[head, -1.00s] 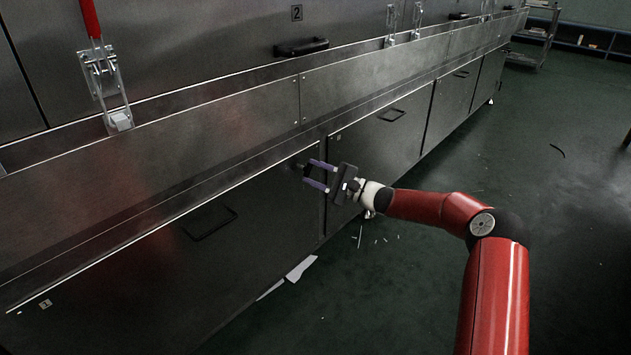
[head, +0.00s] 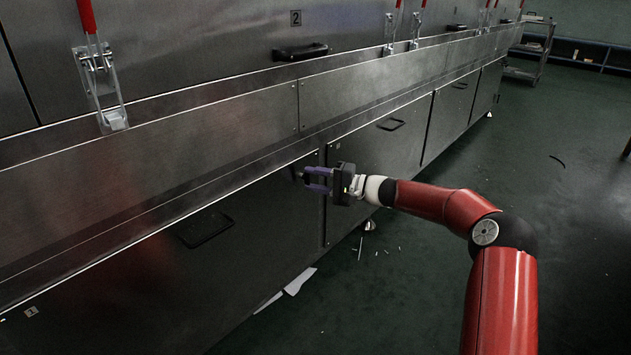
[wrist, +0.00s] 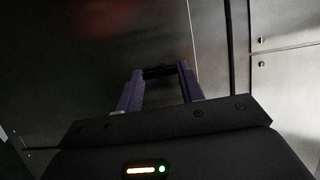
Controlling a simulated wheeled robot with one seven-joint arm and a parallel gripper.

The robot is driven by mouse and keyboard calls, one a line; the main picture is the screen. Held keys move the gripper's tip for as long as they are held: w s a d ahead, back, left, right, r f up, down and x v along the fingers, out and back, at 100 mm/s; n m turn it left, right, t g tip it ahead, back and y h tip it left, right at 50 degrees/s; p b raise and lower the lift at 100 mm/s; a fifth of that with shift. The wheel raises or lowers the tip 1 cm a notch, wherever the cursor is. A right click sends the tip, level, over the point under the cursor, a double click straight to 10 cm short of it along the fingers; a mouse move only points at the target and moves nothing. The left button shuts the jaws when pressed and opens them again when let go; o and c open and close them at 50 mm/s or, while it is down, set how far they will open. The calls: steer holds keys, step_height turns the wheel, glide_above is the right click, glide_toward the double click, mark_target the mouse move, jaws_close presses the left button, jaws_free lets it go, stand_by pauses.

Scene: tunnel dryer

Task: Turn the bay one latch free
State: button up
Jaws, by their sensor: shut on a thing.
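The bay one latch (head: 299,174) is a small dark piece near the upper right corner of the lower door marked 1 (head: 130,270). My gripper (head: 306,179) reaches in from the right, its two purple fingers at the latch. In the wrist view my gripper (wrist: 158,76) is shut on the latch (wrist: 158,71), which shows as a short dark bar across the fingertips. The fingers hide part of the latch, and its exact angle is hard to tell. The door looks closed.
The door has a dark recessed handle (head: 205,229). A steel ledge (head: 220,115) runs above the lower doors, with a red-handled clamp (head: 100,80) at left. White scraps (head: 298,281) lie on the green floor, which is open at right.

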stand_by(0.3)
steer(key=o, duration=1)
steer(key=shift+d, duration=0.1)
steer(key=v, duration=0.7)
steer(key=shift+d+p, duration=0.35)
steer(key=shift+p, duration=0.05)
steer(key=shift+s, duration=0.1)
